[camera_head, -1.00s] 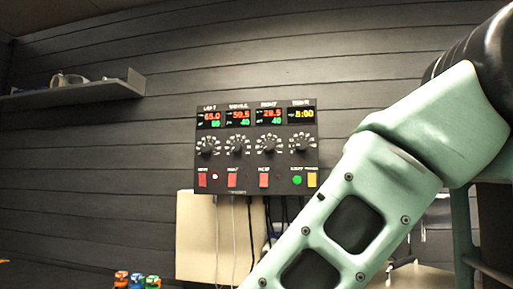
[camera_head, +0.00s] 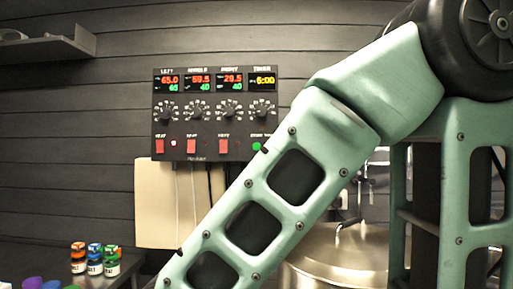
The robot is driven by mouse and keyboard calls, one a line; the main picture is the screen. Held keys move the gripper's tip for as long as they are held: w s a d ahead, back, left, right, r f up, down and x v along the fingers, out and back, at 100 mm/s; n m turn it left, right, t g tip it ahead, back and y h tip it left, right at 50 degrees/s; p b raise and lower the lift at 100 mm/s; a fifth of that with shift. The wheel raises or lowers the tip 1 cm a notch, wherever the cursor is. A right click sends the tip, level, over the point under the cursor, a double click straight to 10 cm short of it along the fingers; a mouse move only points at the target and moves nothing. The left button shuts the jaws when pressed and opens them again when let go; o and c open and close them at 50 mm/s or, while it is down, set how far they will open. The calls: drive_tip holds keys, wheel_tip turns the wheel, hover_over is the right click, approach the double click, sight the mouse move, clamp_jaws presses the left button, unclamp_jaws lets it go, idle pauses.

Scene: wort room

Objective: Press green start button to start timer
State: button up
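The black control panel (camera_head: 214,112) hangs on the dark plank wall, left of centre in the head view. The green start button (camera_head: 257,146) is at its lower right, right beside my arm's edge. The timer display (camera_head: 262,80) at the panel's upper right shows yellow digits, apparently 6:00 or 8:00. My pale green arm crosses in front of the area right of and below the panel and runs out of the bottom of the picture. My gripper is not in view. The yellow button beside the green one is hidden behind my arm.
Several small jars with coloured lids (camera_head: 96,262) stand on a dark counter at lower left. A steel kettle (camera_head: 340,250) is behind my arm at lower right. A shelf (camera_head: 45,46) is on the wall at upper left. Cables hang below the panel by a beige box (camera_head: 160,200).

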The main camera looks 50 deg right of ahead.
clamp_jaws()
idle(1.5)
